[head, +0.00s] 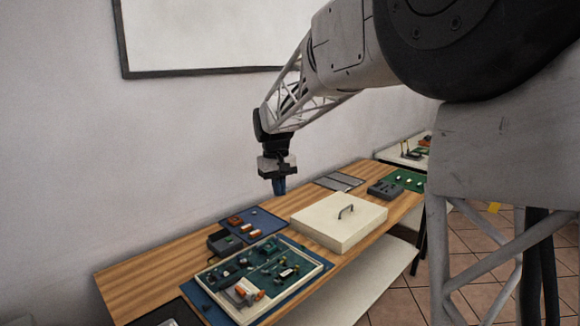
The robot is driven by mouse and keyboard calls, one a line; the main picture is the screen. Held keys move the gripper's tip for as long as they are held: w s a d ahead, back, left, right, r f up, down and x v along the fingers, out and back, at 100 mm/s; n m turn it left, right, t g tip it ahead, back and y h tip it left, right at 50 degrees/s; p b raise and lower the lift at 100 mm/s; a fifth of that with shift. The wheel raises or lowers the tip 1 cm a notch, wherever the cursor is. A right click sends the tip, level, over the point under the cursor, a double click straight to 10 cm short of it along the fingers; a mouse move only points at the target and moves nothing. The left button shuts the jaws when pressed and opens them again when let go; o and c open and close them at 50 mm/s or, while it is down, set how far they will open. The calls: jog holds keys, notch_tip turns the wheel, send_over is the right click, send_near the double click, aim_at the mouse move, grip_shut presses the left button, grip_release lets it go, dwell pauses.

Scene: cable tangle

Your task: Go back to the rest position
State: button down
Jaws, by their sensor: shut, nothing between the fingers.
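My gripper (279,187) hangs from my arm, pointing down, above the back part of the wooden table.
A tray of green circuit boards (318,265) lies on a blue mat at the front. A dark box (224,242), a blue mat with small parts (253,222), a grey panel (339,181) and a dark block (385,189) also lie on the wooden table (130,280). The wall (180,140) is close behind.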

jog(key=s+d+r+m+t, duration=0.1)
jog(key=s+d, duration=0.6)
jog(key=s, duration=0.3)
jog(key=s+d+r+m+t, duration=0.1)
jog(key=s+d+r, duration=0.1)
jog(key=s+d, duration=0.65)
jog(key=s+d+f+m, duration=0.1)
jog(key=s+d+f, duration=0.2)
jog(key=s, duration=0.9)
jog(key=s+d+f+m+t, duration=0.1)
jog(key=s+f, duration=0.4)
jog(key=s, duration=0.8)
jog(key=shift+d+f+m+y, duration=0.3)
jog(key=shift+d+m, duration=0.2)
jog(key=shift+d, duration=0.5)
